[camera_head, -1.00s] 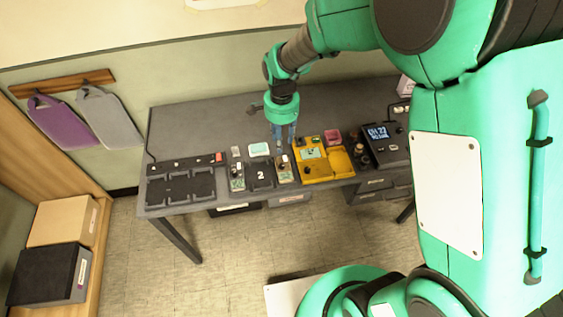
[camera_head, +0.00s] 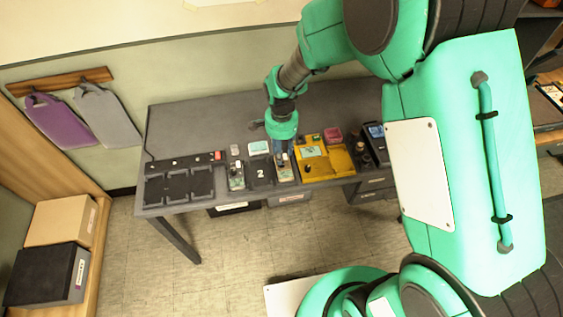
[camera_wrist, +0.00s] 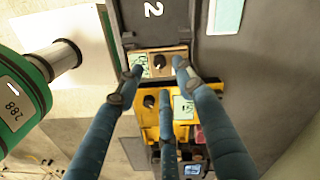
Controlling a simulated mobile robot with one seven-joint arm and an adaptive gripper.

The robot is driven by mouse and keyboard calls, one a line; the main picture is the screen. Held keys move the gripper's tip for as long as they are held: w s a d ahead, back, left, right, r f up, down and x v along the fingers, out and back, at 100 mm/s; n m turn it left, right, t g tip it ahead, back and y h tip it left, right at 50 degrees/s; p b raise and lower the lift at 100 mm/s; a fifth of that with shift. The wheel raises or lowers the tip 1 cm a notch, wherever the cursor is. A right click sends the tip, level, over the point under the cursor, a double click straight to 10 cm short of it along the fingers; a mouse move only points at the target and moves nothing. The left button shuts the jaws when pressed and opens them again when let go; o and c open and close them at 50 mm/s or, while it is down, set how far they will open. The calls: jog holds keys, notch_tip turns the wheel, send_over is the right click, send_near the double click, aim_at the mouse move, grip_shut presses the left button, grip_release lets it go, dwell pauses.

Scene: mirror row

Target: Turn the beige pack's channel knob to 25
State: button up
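The beige pack (camera_wrist: 151,70) lies on the dark bench, between the pad marked 2 and a yellow unit. It has a black round knob (camera_wrist: 160,61) and a small pale display, too small to read here. In the head view the beige pack (camera_head: 285,174) shows just below my gripper (camera_head: 284,148). In the wrist view my gripper (camera_wrist: 160,76) has its blue fingers spread over the pack, with two tips either side of the knob and a third over the yellow unit. Nothing is held. I cannot tell whether a fingertip touches.
The yellow unit (camera_head: 337,167) with its own knob is close on the right. The pad marked 2 (camera_head: 260,182) and a second small pack (camera_head: 236,182) are to the left. A black tray (camera_head: 180,190) is farther left. The bench behind is mostly clear.

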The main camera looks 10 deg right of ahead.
jog(key=shift+f+b, duration=0.5)
jog(key=shift+f, duration=2.35)
grip_shut()
